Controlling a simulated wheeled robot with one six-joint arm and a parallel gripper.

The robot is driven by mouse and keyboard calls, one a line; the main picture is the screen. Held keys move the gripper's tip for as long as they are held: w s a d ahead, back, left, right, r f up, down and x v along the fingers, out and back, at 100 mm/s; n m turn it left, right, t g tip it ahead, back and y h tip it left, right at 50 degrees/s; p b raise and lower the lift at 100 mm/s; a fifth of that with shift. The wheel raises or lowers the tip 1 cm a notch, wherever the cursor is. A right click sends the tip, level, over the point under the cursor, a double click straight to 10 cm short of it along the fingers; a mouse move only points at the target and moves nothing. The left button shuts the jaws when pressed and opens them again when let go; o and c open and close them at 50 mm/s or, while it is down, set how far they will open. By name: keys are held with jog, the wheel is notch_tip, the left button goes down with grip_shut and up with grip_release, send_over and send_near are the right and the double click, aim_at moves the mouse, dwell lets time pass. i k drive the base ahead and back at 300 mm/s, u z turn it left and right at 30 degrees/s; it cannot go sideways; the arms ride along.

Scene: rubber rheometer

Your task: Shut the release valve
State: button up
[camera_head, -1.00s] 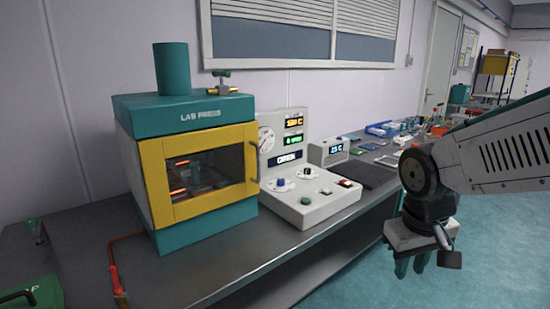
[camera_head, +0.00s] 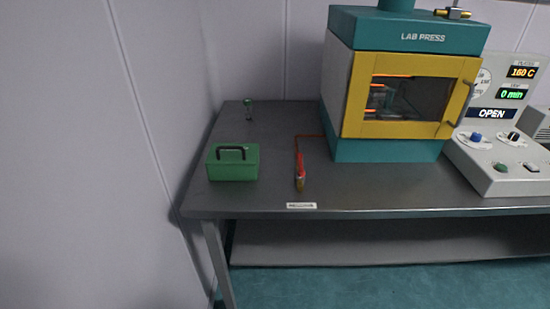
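A small brass valve (camera_head: 453,13) with a short bar on its top sits on the roof of the teal and yellow lab press (camera_head: 385,150), near the top edge of the view. I take it to be the release valve; whether it is open or shut cannot be made out. The press's yellow-framed door (camera_head: 402,131) with its dark window looks closed. My gripper and arm are out of view now.
The control unit (camera_head: 500,160) right of the press reads OPEN, 160 C and 0 min. Floor is clear in front.

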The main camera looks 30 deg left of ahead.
aim_at(301, 173)
jog(key=u, duration=1.15)
